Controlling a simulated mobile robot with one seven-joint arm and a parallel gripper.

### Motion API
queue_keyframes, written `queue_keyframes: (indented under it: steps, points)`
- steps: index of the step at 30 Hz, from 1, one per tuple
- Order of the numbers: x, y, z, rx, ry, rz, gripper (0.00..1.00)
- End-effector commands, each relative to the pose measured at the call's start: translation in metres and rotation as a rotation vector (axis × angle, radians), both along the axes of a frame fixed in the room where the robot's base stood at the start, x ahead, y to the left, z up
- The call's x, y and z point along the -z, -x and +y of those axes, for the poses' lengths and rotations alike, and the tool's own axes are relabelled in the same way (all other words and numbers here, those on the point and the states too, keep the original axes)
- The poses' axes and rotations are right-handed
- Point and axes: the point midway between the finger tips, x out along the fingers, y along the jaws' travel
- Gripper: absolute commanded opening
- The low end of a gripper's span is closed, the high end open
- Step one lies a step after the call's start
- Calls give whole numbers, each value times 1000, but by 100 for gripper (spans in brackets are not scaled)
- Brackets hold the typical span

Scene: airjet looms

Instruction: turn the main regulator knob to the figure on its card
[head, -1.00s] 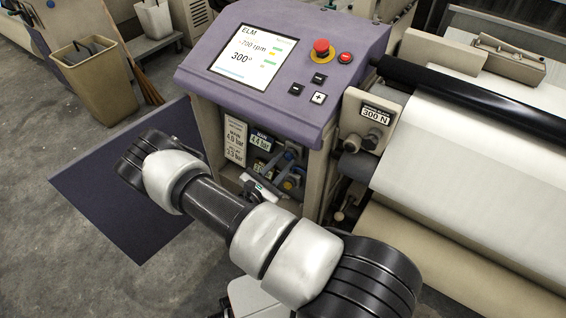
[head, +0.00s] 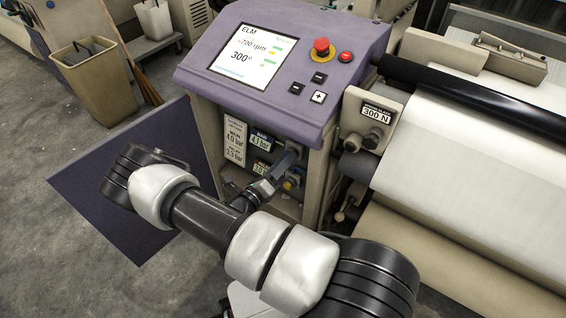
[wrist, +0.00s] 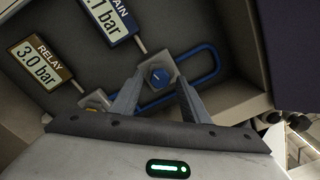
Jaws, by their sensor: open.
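In the head view my gripper (head: 282,165) reaches into the recess under the control panel and mostly hides the knob. The main readout (head: 262,140) shows about 4.1 bar; its label (wrist: 108,18) is cut off in the wrist view. The white card (head: 235,140) beside it appears to read MAIN 4.0 bar, with a second figure below.
A relay readout (wrist: 42,62) shows 3.0 bar, with a yellow relay knob (wrist: 95,100) close to my left finger. A blue tube (wrist: 205,55) loops beside the main knob. The recess walls are close. A tension plate marked 300 N (head: 375,115) stands to the right.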

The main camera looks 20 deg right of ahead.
Motion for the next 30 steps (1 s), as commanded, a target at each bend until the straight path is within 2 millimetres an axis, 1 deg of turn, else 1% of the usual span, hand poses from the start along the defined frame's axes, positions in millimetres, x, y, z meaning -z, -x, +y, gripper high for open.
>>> queue_keyframes:
  steps: [5,15,21,30]
  points:
    - [0,3,6,-1,-2,-1,42]
    - [0,22,34,-2,-2,-1,42]
    - [0,31,48,-1,-1,-2,42]
    - [0,33,50,0,-1,-2,42]
